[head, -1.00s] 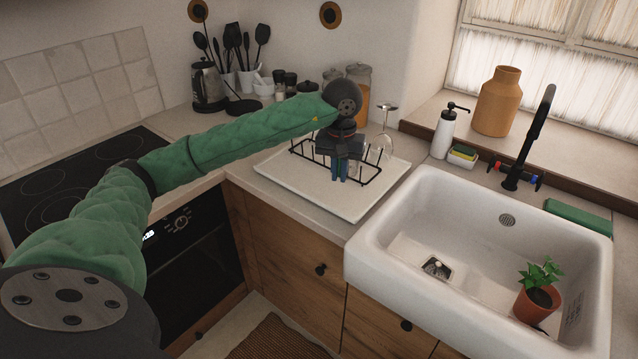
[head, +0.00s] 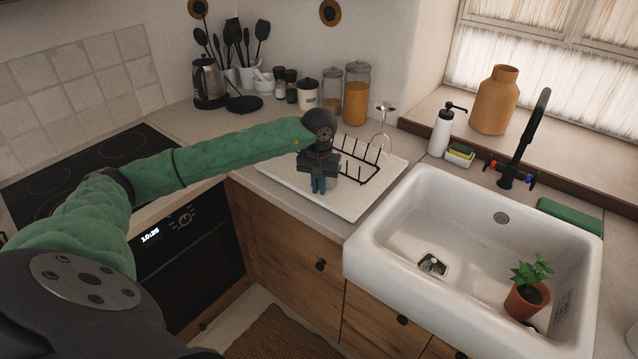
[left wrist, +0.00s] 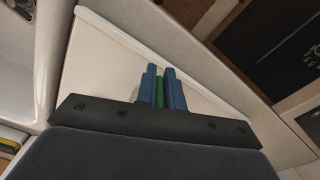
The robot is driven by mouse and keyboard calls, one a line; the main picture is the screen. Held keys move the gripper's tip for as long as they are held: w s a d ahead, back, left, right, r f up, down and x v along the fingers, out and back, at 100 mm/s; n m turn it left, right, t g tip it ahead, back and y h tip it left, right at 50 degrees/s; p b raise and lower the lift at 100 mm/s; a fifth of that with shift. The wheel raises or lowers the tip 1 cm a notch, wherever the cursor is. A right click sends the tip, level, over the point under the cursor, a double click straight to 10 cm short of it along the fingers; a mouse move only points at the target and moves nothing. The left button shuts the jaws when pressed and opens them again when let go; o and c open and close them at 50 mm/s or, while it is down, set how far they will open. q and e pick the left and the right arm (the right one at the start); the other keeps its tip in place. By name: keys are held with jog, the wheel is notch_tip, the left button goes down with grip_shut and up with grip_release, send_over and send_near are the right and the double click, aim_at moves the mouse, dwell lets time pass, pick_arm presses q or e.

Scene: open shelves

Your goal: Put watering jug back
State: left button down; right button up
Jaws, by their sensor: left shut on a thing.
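My left gripper (head: 319,186) points down over the front left part of the white drying tray (head: 352,207). In the left wrist view its blue fingers (left wrist: 160,86) are shut on a narrow green thing (left wrist: 160,92). Only a strip of this thing shows, so I cannot tell whether it is the watering jug or its handle. A faint pale curved outline shows beside the fingers in the left wrist view. No whole watering jug can be made out. My right gripper is not in view.
A black wire rack (head: 362,160) and an upturned stemmed glass (head: 380,142) stand on the tray. Jars (head: 356,95) stand behind. The white sink (head: 405,262) holds a potted plant (head: 526,295). A tan vase (head: 495,100) stands on the sill.

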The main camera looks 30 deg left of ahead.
pick_arm(q)
jog(key=shift+f, duration=0.3)
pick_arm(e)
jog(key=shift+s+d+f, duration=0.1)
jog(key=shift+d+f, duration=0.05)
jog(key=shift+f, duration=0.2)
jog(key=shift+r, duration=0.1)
pick_arm(q)
jog(key=shift+f, duration=0.1)
jog(key=c, duration=1.5)
grip_release()
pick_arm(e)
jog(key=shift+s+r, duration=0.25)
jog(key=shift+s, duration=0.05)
pick_arm(q)
jog(key=shift+r, duration=0.2)
